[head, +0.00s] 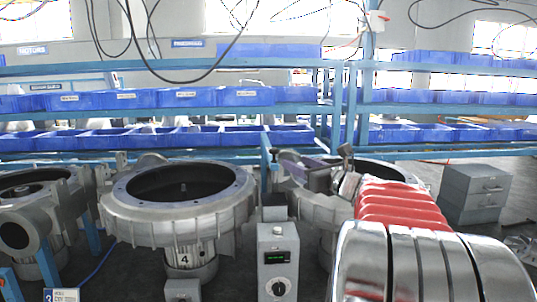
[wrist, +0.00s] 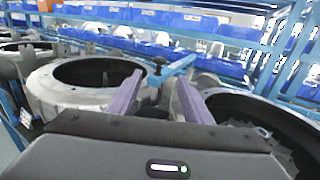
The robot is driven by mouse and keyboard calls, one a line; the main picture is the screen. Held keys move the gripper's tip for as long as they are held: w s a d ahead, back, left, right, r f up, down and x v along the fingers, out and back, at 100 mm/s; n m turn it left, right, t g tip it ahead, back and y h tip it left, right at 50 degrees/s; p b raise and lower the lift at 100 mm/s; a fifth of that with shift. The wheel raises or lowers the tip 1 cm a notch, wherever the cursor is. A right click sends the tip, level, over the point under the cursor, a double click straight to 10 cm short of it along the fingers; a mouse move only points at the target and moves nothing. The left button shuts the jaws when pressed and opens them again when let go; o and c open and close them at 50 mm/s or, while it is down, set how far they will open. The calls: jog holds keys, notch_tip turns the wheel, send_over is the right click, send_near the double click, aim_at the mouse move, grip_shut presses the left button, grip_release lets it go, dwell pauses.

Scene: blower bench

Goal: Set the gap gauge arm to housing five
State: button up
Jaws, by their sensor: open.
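A light-blue bar (wrist: 180,68) with a dark knob (wrist: 158,66), which looks like the gauge arm, shows in the wrist view just beyond my fingertips. My gripper (wrist: 159,82) is open, with purple fingers on either side of the knob and nothing between them. I cannot tell whether the fingers touch it. In the head view my gripper (head: 292,164) reaches left between two housings. Housing four (head: 120,208), marked 4 on its motor, is left of centre. The right housing (head: 398,172) is partly hidden by my red and silver arm, and its number does not show.
A grey box with a green display and dial (head: 277,258) stands in front, between the housings. Another housing (head: 35,205) is at far left. Shelves of blue bins (head: 190,98) cross the back. A grey cabinet (head: 474,192) stands at right, with open floor near it.

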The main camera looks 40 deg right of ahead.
aim_at(274, 153)
jog(key=shift+w, duration=0.15)
jog(key=w, duration=0.4)
jog(key=w+d, duration=0.1)
jog(key=w, duration=0.4)
jog(key=w+d, duration=0.1)
jog(key=w, duration=0.3)
jog(key=shift+w, duration=0.25)
grip_shut()
dwell(0.4)
